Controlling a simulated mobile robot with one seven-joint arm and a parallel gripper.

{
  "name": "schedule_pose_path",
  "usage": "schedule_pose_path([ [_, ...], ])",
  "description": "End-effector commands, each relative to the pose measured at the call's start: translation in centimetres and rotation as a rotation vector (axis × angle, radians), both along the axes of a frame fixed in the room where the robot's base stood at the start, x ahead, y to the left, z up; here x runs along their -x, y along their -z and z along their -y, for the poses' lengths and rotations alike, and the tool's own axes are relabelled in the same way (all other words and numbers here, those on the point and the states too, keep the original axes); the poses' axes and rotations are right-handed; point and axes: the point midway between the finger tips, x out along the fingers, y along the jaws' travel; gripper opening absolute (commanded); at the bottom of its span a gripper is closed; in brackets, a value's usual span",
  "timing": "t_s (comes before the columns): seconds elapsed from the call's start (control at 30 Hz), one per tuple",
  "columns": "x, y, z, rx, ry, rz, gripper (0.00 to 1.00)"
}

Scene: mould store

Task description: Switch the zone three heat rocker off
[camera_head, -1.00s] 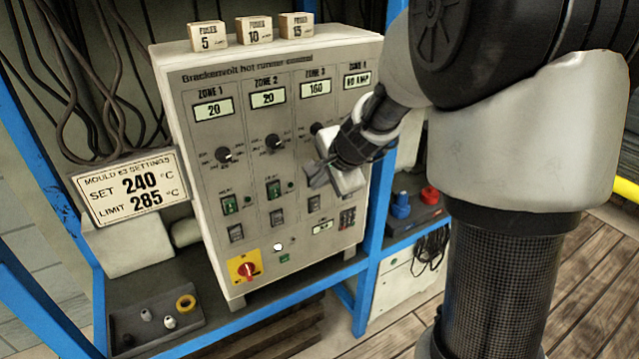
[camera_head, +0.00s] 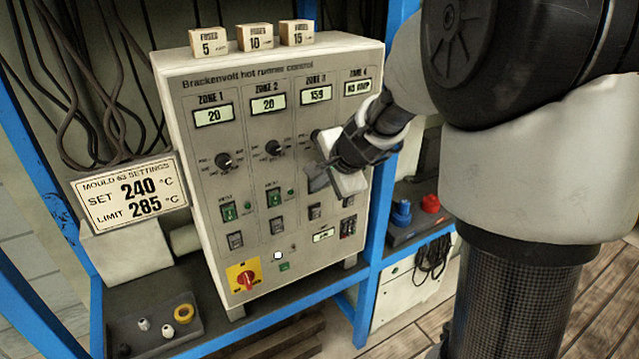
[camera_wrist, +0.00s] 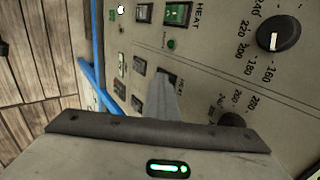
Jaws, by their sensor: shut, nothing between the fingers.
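The grey control cabinet (camera_head: 290,240) has a zone three column with a display (camera_head: 316,95) reading 159. My gripper (camera_head: 314,183) is shut and empty, with its fingertips over the zone three heat rocker's place. In the wrist view the fingers (camera_wrist: 164,97) reach the panel beside a HEAT label, covering that rocker. I cannot tell its position or whether the fingers touch it. The zone three knob (camera_head: 316,134) shows just above my gripper; it also shows, partly hidden, in the wrist view (camera_wrist: 232,118).
The zone two heat rocker (camera_wrist: 178,14) and knob (camera_wrist: 278,33) sit beside zone three. A red rotary switch (camera_head: 246,279) is at the cabinet's lower left. Fuse boxes (camera_head: 255,37) stand on top. A settings card (camera_head: 129,192) is at left. A blue frame post (camera_head: 376,220) stands right.

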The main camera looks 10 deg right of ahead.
Motion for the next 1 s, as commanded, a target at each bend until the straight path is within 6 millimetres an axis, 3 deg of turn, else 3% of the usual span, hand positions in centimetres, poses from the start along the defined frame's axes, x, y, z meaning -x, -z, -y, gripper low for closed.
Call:
schedule_pose_path([
  [0.27,0.6,-1.1,0.2,0.000,0.000,0.003,0.00],
  [0.8,8.2,-10.5,2.7,0.001,0.002,0.005,0.00],
  [1.0,10.1,-12.6,3.4,0.000,0.002,0.004,0.00],
])
